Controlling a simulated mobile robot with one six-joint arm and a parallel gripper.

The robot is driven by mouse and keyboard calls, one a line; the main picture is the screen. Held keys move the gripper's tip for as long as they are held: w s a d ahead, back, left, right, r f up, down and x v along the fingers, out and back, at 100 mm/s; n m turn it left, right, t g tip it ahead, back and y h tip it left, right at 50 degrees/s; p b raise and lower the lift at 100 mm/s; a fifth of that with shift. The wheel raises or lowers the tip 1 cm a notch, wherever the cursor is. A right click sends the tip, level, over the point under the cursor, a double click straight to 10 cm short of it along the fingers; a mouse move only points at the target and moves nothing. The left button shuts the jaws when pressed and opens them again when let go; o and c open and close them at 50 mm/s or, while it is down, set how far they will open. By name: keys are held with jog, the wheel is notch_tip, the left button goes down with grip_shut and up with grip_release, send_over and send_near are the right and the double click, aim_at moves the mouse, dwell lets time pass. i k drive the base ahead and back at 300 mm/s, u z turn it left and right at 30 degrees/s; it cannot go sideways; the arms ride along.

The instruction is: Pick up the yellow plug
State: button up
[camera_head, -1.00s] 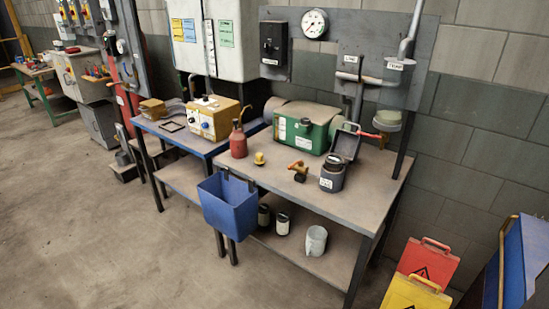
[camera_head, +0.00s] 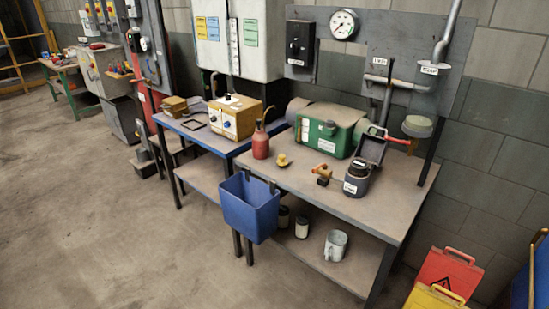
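The yellow plug (camera_head: 282,160) is a small piece with a wider base. It stands on the top of the grey workbench (camera_head: 375,215), toward its left front part. It is just right of the red oil can (camera_head: 261,142) and left of a brass valve with an orange handle (camera_head: 323,173). Nothing covers it in this view. My gripper is not in view.
A blue bin (camera_head: 250,205) hangs on the bench's front left edge. A green machine (camera_head: 328,130) and an open dark container (camera_head: 357,178) stand behind and right. Red and yellow warning signs (camera_head: 448,272) stand at lower right. The floor at left is clear.

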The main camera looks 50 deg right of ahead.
aim_at(281, 162)
jog(key=i, duration=0.9)
jog(key=z, duration=0.05)
